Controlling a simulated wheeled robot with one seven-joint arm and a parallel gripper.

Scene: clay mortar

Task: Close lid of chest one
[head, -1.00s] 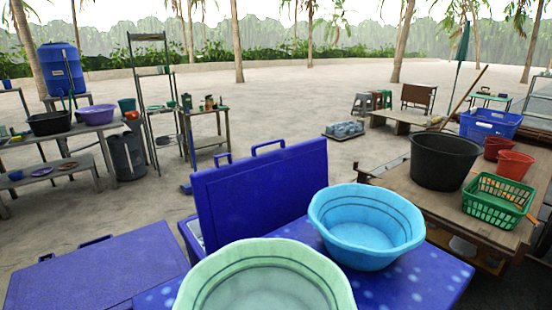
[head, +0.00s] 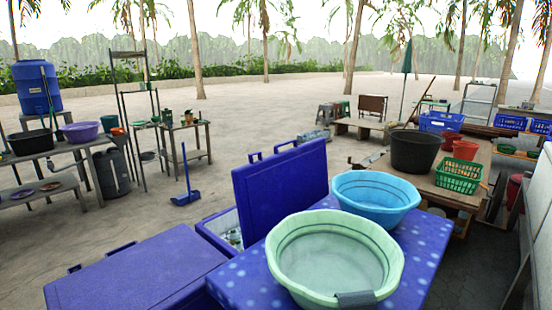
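A blue chest (head: 215,232) stands in the middle with its lid (head: 281,192) raised and leaning back upright. Part of its inside shows pale, with some small items in it. The rest of its inside is hidden behind the lid and the table. A second blue chest (head: 140,275) at the lower left has its lid down. I cannot tell which of the two is chest one. My gripper is not in view.
A spotted blue table (head: 262,283) in front holds a pale green basin (head: 335,255) and a light blue basin (head: 376,196). A wooden table (head: 447,178) at right bears a black tub (head: 415,150) and a green basket (head: 458,177). Open sand (head: 260,120) lies behind.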

